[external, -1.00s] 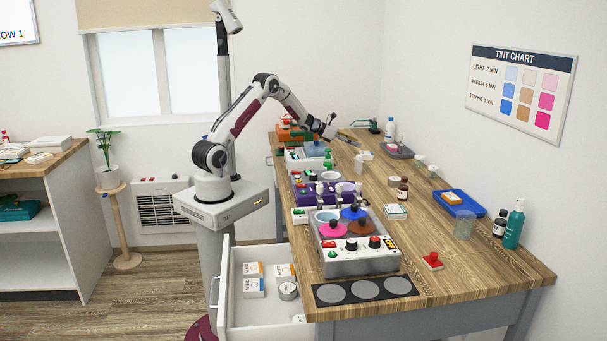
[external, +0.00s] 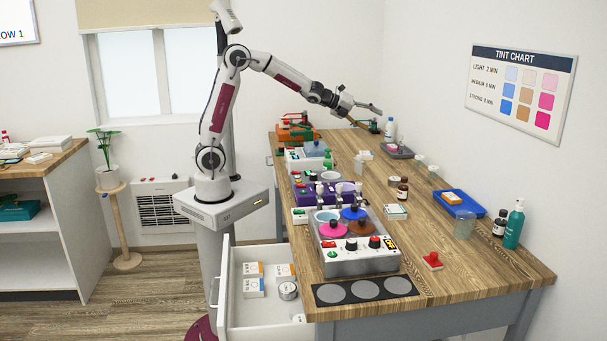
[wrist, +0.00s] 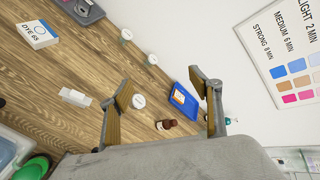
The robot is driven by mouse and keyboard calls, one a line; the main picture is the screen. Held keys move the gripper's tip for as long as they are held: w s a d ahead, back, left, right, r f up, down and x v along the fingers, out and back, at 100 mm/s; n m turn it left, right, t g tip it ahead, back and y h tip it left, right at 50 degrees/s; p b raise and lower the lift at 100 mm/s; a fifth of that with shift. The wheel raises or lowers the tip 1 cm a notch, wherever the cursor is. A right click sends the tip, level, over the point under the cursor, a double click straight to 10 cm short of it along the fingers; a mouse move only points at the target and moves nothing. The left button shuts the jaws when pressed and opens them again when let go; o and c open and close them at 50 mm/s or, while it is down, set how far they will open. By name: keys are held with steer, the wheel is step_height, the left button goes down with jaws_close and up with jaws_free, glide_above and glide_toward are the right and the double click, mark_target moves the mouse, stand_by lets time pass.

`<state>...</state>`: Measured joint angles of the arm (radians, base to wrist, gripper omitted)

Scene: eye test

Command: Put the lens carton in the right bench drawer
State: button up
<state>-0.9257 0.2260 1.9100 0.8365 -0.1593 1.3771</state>
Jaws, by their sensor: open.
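The bench drawer at the near end (external: 262,328) is pulled open, holding several white cartons and a round tin.
The wall is close on the right.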

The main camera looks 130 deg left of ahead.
steer(key=s+d+r+n+g+h, duration=0.2)
steer(key=d+n, duration=0.7)
steer(key=d, duration=1.8)
steer(key=s+d+f+n+h, duration=0.3)
steer(key=s+d, duration=0.6)
steer(key=d, duration=0.3)
steer(key=s+d+f+n+g+h, duration=0.1)
steer(key=s+d+f+n+h, duration=0.2)
steer(key=s+d, duration=0.6)
steer(key=d+f+h, duration=0.1)
steer(key=d, duration=0.2)
steer(key=shift+s+d+f+n, duration=0.15)
steer(key=shift+d+n, duration=0.1)
steer(key=shift+n, duration=0.05)
steer(key=shift+o, duration=0.5)
steer(key=shift+a, duration=0.1)
